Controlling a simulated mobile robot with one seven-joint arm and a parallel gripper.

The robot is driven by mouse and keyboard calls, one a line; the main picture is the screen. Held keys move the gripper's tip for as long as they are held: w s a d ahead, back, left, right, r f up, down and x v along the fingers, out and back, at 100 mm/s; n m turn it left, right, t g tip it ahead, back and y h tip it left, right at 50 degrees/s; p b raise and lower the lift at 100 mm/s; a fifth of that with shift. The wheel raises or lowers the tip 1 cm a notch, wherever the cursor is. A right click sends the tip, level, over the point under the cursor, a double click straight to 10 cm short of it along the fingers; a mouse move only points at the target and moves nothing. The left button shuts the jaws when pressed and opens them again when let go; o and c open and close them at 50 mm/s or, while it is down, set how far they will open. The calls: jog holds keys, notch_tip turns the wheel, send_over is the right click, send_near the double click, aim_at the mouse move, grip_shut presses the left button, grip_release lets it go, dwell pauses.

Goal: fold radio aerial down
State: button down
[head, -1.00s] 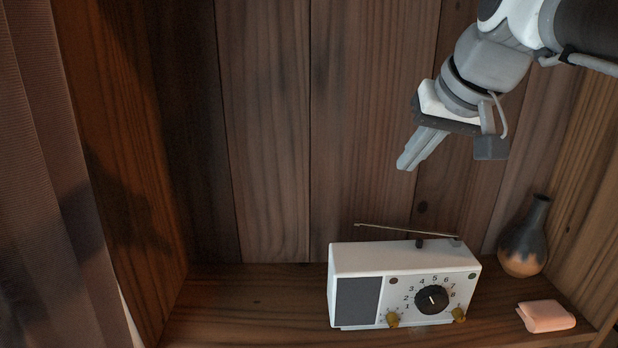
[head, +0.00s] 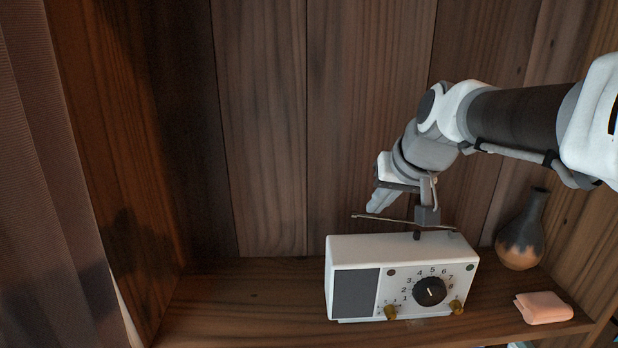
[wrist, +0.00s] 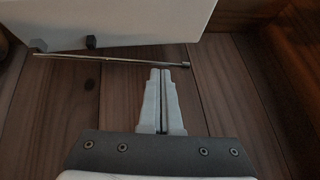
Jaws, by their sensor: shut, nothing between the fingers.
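The white radio (head: 398,247) stands upright on the wooden shelf, its dial and knobs facing me. Its thin metal aerial (head: 388,219) is hinged at the back right and lies at a low slant, its left free end a little higher. A small dark clip (head: 417,236) stands on the radio's top. My gripper (head: 373,207) is shut and empty, its fingertips just above the aerial near the free end. In the wrist view the fingertips (wrist: 161,72) appear close beside the aerial (wrist: 115,60), near its knobbed tip; I cannot tell whether they touch.
A dark and orange vase (head: 521,240) stands right of the radio, and a pink folded item (head: 544,307) lies in front of it. A plank wall (head: 260,130) rises behind. A curtain (head: 50,170) hangs at the left. The shelf left of the radio (head: 250,290) is clear.

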dwell(0.3)
jog(key=f+b, duration=0.1)
jog(key=f, duration=0.1)
jog(key=a+f+b, duration=0.1)
jog(key=b, duration=0.1)
jog(key=shift+f+b, duration=0.3)
jog(key=shift+f, duration=0.05)
jog(key=shift+r, duration=0.15)
jog(key=shift+r+p, duration=0.9)
jog(key=shift+r, duration=0.1)
jog(key=w+a+r+p+v, duration=0.1)
jog(key=a+p+v, duration=0.15)
jog(key=v, duration=0.95)
jog(key=s+d+f+g+h, duration=0.1)
jog(key=s+f+h, duration=0.1)
jog(key=s+f, duration=1.2)
jog(key=shift+s+d+f+n+p, duration=0.3)
jog(key=shift+s+d+f, duration=0.1)
jog(key=shift+s, duration=0.2)
